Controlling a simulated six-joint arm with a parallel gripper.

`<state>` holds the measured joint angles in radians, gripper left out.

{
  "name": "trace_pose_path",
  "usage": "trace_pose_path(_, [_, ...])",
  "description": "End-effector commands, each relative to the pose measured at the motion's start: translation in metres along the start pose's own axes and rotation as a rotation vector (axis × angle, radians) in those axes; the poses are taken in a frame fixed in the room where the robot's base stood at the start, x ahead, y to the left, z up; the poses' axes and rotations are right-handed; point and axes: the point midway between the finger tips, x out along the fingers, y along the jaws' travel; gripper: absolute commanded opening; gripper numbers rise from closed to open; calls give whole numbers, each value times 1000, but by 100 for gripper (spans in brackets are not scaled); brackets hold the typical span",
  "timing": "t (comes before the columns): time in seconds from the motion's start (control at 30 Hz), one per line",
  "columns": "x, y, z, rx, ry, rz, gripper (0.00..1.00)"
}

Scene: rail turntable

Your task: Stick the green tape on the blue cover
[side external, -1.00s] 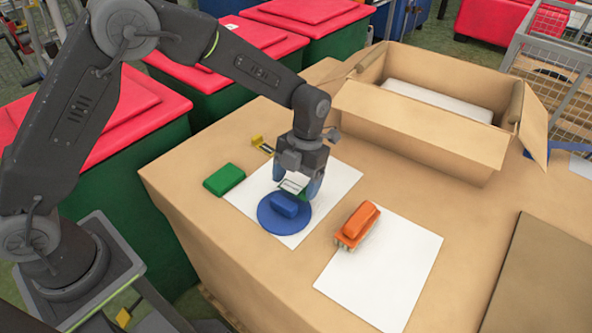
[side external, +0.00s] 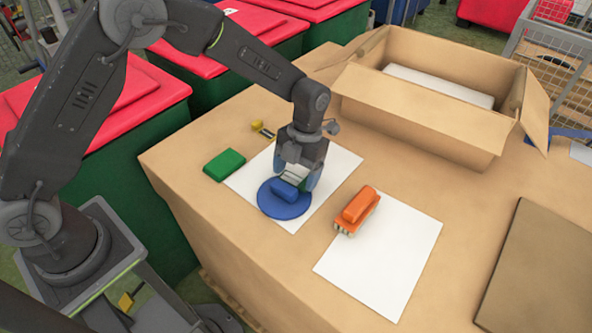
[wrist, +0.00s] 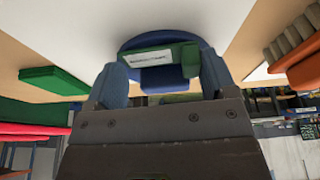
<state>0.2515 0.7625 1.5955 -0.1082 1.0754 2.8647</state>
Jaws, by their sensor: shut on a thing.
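The blue cover (side external: 271,208) is a round disc with a raised blue block (side external: 285,191) on top, lying on a white sheet. My gripper (side external: 297,179) is just above and behind that block. It is shut on the green tape, a green piece with a white label (wrist: 163,59) that spans the two blue fingertips in the wrist view. In the side view the tape is small and mostly hidden. The disc (wrist: 150,41) and the block (wrist: 165,78) also show in the wrist view, on both sides of the tape. I cannot tell if tape and block touch.
A separate green block (side external: 224,165) lies left of the white sheet (side external: 335,165). An orange brush-like object (side external: 357,210) rests on a second white sheet (side external: 385,265). A small yellow-and-black item (side external: 262,130) lies behind. An open cardboard box (side external: 420,120) stands at the back right.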

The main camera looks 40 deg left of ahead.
Motion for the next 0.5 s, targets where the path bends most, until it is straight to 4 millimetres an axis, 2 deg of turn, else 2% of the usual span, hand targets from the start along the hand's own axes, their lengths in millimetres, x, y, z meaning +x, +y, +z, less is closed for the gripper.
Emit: trace_pose_path(0.5, [6,0,2,0,0,0,56])
